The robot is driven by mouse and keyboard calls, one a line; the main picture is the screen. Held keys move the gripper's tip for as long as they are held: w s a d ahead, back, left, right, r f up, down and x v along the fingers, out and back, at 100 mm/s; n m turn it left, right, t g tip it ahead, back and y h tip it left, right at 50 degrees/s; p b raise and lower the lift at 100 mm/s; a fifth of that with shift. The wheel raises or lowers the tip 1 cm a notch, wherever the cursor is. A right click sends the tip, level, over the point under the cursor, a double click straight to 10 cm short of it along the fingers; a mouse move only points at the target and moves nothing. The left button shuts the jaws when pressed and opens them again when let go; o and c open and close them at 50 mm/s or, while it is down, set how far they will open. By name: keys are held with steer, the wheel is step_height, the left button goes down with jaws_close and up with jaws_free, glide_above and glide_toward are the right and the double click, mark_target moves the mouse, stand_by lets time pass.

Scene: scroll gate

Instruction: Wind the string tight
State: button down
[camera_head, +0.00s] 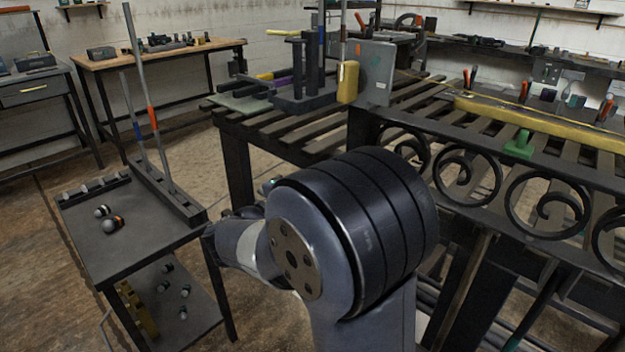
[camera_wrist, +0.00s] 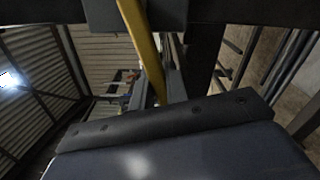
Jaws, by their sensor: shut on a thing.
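In the head view my arm's large round joint fills the middle and hides my gripper. In the wrist view my gripper (camera_wrist: 165,125) shows only in part, as a dark bolted edge along the bottom. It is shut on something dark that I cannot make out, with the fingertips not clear. A yellow strip (camera_wrist: 143,45) runs down to that edge; I cannot tell whether it touches. The dark scroll gate (camera_head: 553,205) stands at the right of the head view, along the bench.
A slatted bench (camera_head: 300,152) holds a dark rack, a grey box (camera_head: 378,73), a long yellow bar (camera_head: 540,122) and a green block (camera_head: 519,144). A grey side table (camera_head: 130,245) with upright rods stands at the left. Open floor lies between this table and the bench.

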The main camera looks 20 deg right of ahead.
steer(key=shift+s+d+f+n+p, duration=0.15)
steer(key=shift+s+f+n+p, duration=0.35)
steer(key=shift+n, duration=0.65)
steer(key=shift+s+d+f+n+p, duration=0.25)
steer(key=shift+f+n+p, duration=0.5)
steer(key=shift+n, duration=0.45)
steer(key=shift+s+d+f+n+p, duration=0.1)
steer(key=shift+s+f+n+p, duration=0.45)
steer(key=shift+n, duration=0.6)
steer(key=shift+w, duration=0.1)
steer(key=c, duration=1.4)
jaws_free()
steer(key=shift+f, duration=0.1)
